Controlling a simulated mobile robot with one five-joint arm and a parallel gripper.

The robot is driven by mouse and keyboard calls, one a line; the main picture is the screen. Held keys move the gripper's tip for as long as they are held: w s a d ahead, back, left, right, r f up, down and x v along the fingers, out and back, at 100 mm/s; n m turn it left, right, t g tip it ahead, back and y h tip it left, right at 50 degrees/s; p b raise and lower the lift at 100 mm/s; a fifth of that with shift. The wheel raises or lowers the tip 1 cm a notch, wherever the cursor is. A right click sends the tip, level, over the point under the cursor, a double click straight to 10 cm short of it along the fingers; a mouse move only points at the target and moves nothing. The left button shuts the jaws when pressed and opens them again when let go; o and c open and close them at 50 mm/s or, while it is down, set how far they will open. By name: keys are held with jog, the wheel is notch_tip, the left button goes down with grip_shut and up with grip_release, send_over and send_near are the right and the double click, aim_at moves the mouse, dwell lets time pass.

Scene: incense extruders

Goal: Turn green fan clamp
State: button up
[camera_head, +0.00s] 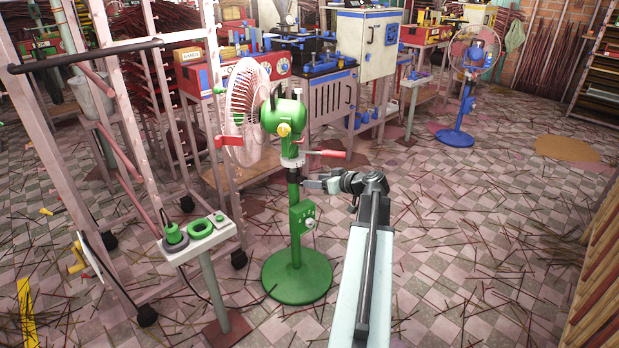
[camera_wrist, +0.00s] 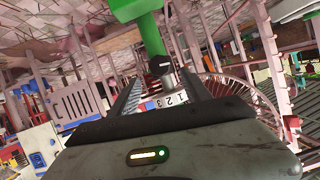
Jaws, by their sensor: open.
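The green fan (camera_head: 282,116) stands upright on a round green base in the head view, its wire cage facing left. Its clamp (camera_head: 292,162) is a pale collar on the post, with a red handle (camera_head: 327,153) pointing right. My gripper (camera_head: 311,184) is open, just right of the post and slightly below the collar. I cannot tell whether the jaws touch the post. The handle is not clear in the wrist view.
A small white stand (camera_head: 181,252) with green rings is left of the fan. A metal rack (camera_head: 128,190) stands farther left. A blue fan (camera_head: 456,138) is at the back right. Thin sticks litter the tiled floor, with open floor to the right.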

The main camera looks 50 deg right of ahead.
jog(key=w+f+t+b, duration=0.1)
jog(key=w+b, duration=0.1)
jog(key=b, duration=0.2)
jog(key=w+f+t+b, duration=0.1)
jog(key=w+t+b, duration=0.1)
jog(key=b, duration=0.2)
jog(key=w+f+t+h+b, duration=0.1)
jog(key=w+b, duration=0.1)
jog(key=b, duration=0.2)
jog(key=shift+w+m, duration=0.15)
jog(key=shift+m, duration=0.15)
dwell(0.3)
grip_shut()
